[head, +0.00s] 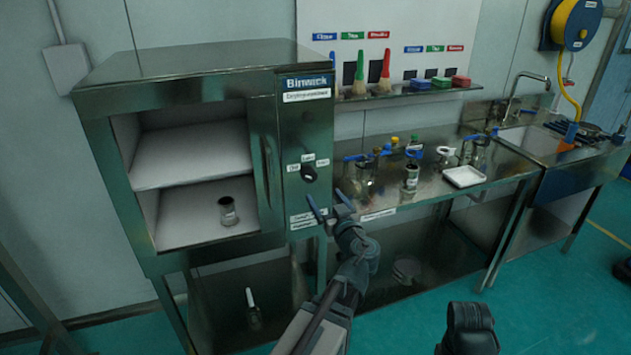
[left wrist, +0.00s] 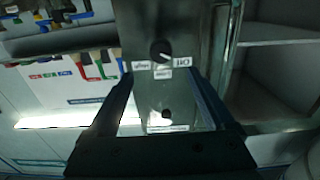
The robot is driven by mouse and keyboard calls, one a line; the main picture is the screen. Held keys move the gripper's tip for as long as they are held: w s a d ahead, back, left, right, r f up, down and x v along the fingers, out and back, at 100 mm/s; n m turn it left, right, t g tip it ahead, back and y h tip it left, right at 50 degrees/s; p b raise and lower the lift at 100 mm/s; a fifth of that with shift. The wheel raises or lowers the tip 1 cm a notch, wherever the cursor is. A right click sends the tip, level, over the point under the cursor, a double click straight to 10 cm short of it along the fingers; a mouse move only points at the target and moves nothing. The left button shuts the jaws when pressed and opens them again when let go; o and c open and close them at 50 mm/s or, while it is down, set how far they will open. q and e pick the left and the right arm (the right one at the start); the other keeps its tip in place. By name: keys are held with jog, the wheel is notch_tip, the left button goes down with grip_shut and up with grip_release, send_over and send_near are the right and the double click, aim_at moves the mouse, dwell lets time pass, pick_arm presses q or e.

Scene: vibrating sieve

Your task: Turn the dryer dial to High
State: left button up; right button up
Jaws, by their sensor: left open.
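The dryer (head: 190,75) is a metal cabinet at left in the head view. Its black dial (head: 309,174) is on the front panel, with small labels above it. In the left wrist view the dial (left wrist: 160,51) appears upside down, with "Off" at right, another label in the middle and one at left. Its pale pointer mark seems to face the Off side. My left gripper (head: 326,205) is open and empty, below and in front of the dial. In the left wrist view its fingers (left wrist: 161,78) frame the panel, apart from the dial.
The dryer's open compartment holds a small jar (head: 228,211). A metal bench (head: 440,188) with bottles and a white tray (head: 464,177) stands at right. A shelf (head: 415,91) with brushes hangs above it. A part of mine shows at the bottom right.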

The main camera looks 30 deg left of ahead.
aim_at(311, 178)
pick_arm(q)
jog(key=x, duration=1)
jog(key=shift+a, duration=0.1)
jog(key=shift+c, duration=0.2)
jog(key=c, duration=1.3)
jog(key=shift+c, duration=0.2)
